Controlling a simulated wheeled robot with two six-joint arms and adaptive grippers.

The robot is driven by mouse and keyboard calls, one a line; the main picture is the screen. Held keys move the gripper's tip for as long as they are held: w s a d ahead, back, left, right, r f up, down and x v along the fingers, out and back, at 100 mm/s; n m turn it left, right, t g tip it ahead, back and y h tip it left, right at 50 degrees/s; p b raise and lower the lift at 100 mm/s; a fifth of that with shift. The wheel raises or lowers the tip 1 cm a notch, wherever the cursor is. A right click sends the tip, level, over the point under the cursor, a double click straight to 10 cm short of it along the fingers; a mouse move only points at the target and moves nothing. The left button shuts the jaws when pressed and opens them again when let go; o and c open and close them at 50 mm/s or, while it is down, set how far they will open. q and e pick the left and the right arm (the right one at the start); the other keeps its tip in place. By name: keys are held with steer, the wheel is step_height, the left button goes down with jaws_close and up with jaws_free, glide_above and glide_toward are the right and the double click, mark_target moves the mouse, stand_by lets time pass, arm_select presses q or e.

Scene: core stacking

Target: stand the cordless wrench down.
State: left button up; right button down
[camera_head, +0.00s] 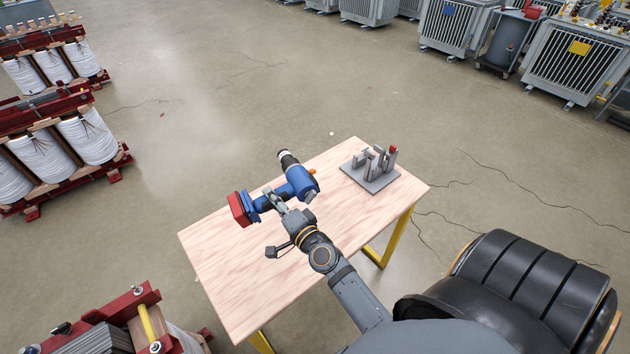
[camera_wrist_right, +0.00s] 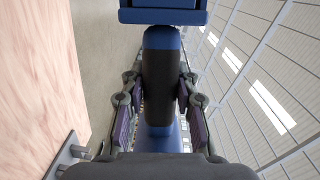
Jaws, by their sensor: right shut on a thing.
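The cordless wrench (camera_head: 298,183) is blue with a dark nose and a red battery foot (camera_head: 239,209). My right gripper (camera_head: 273,199) is shut on its handle, and the wrench shows over the far part of the wooden table (camera_head: 240,277). The wrench is tipped over, with its foot out to the left and its nose toward the back. In the right wrist view, the dark handle (camera_wrist_right: 159,65) sits between the two fingers, with a blue end at the top of the picture. A gap to the table is hard to judge. My left gripper is not in view.
A grey stand (camera_head: 371,184) with upright blocks and a small red part is at the table's right back corner. The table's left and front areas are bare. Transformer coils (camera_head: 90,140) stand farther left.

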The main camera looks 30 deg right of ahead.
steer(key=w+d+f+n+g+b, duration=0.1)
steer(key=w+d+f+n+b, duration=0.2)
steer(key=d+n, duration=0.5)
steer(key=w+d+f+n+g+b, duration=0.1)
steer(key=w+d+f+n+b, duration=0.2)
steer(key=d+n, duration=0.5)
steer(key=shift+d+f+b, duration=0.4)
steer(key=shift+d+f, duration=0.35)
steer(key=shift+f, duration=0.05)
step_height(320, 180, down, 6)
steer(key=b, duration=0.6)
steer(key=shift+f, duration=0.2)
steer(key=shift+f+b, duration=0.3)
steer(key=shift+b, duration=0.3)
